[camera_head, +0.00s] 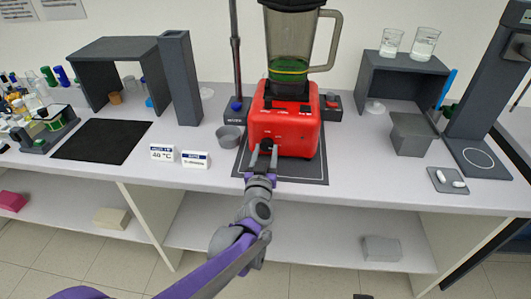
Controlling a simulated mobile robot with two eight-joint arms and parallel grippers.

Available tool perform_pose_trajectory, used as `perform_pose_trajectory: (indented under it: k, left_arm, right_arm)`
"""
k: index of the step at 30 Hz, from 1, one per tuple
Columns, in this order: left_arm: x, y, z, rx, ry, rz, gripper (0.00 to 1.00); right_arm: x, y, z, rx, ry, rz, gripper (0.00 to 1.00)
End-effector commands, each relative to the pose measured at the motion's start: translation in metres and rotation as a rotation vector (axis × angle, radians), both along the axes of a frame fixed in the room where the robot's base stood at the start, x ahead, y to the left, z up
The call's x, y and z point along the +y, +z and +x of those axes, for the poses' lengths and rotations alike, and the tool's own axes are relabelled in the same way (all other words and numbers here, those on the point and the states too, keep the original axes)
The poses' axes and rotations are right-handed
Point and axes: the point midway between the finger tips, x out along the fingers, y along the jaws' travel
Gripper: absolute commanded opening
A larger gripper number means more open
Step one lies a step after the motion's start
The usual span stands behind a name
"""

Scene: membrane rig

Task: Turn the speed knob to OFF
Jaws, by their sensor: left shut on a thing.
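A red blender base (298,128) stands on a dark mat on the bench and carries a jug (291,45) with green contents. The dark speed knob (267,144) is on the front face of the base, partly covered by my gripper. My left gripper (263,157) comes up from below and is shut on the knob, with its fingers on either side of it. The knob's pointer and the OFF mark are too small to read.
A small grey cup (229,137) stands just left of the base. Two label cards (195,159) are further left on the bench. A grey bin (413,135) and a small tray (447,180) are to the right.

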Motion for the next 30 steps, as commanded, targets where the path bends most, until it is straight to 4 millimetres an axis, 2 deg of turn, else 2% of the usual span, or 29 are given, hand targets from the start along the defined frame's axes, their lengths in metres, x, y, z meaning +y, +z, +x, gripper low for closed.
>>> perform_pose_trajectory:
  k: [30]
  left_arm:
    - [-0.0018, 0.0006, -0.0005, 0.052, -0.001, -0.966, 0.0]
  right_arm:
    - [0.0, -0.0014, -0.0001, 0.0, 0.0, 0.0, 0.5]
